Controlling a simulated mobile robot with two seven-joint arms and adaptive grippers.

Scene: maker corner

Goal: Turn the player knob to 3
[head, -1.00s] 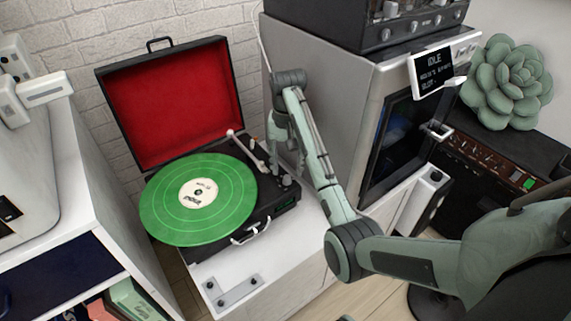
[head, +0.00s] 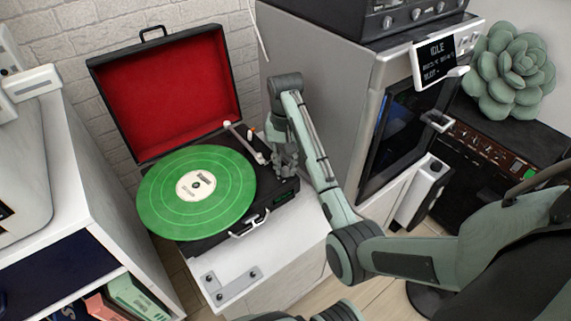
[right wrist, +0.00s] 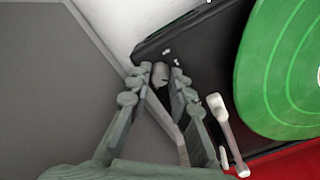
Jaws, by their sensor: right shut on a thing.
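The record player (head: 262,207) is an open black suitcase with a red-lined lid (head: 175,92) and a green record (head: 210,205) on its platter. My right gripper (head: 285,168) is low over the player's right side, beside the tonearm (head: 245,143). In the right wrist view, my right gripper (right wrist: 162,72) has its two fingers on either side of a small grey knob (right wrist: 160,74) and is shut on it. In the head view the fingers hide the knob, and its setting cannot be read. A small dark display (head: 287,197) is on the player's front. My left gripper is not in view.
The player stands on a white cabinet (head: 285,255) with a grey metal plate (head: 232,283) at its front. A large grey machine (head: 325,75) with an "IDLE" sign (head: 436,60) stands close to the right of my forearm. A white shelf (head: 75,180) is at the left.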

